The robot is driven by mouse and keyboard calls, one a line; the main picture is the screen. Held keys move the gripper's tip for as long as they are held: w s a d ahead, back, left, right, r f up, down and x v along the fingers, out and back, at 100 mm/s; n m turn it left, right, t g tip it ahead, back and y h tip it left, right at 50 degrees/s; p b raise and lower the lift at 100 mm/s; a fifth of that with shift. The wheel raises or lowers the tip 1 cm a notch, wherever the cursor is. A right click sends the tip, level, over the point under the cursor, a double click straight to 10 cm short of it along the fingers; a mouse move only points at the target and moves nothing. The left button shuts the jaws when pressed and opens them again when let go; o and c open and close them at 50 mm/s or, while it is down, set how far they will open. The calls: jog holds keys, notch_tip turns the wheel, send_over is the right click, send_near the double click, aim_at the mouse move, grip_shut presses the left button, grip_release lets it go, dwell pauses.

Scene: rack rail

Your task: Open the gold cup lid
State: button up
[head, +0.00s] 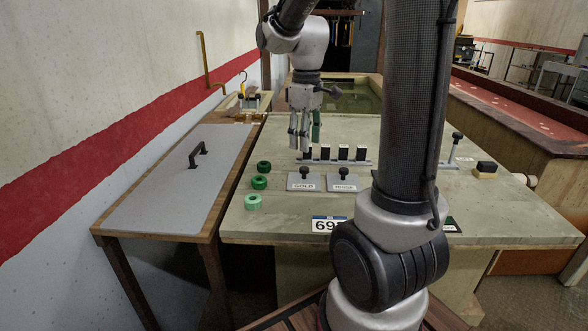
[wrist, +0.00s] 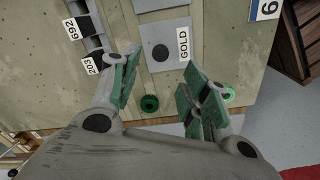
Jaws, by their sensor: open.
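The gold cup lid (head: 301,183) is a grey square plate with a dark knob and a GOLD label, lying flat on the work table. It also shows in the wrist view (wrist: 172,36), with its round dark knob seen from above. My gripper (head: 300,143) is above the table, behind and higher than the lid in the head view. In the wrist view my gripper (wrist: 160,84) has its green-padded fingers spread, with nothing between them. The lid lies beyond the fingertips, apart from them. What is under the lid is hidden.
A similar knobbed lid (head: 343,182) sits right of the gold one. Behind stands a row of black-and-white blocks (head: 343,153). Green rings (head: 260,182) lie at the left. A grey panel (head: 170,175) with a black handle (head: 198,154) covers the side table. A black-topped block (head: 485,170) sits right.

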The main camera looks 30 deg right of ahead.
aim_at(304, 168)
jog(key=shift+f+n, duration=0.4)
jog(key=shift+n, duration=0.1)
notch_tip(304, 168, down, 7)
jog(key=shift+f, duration=0.1)
grip_shut()
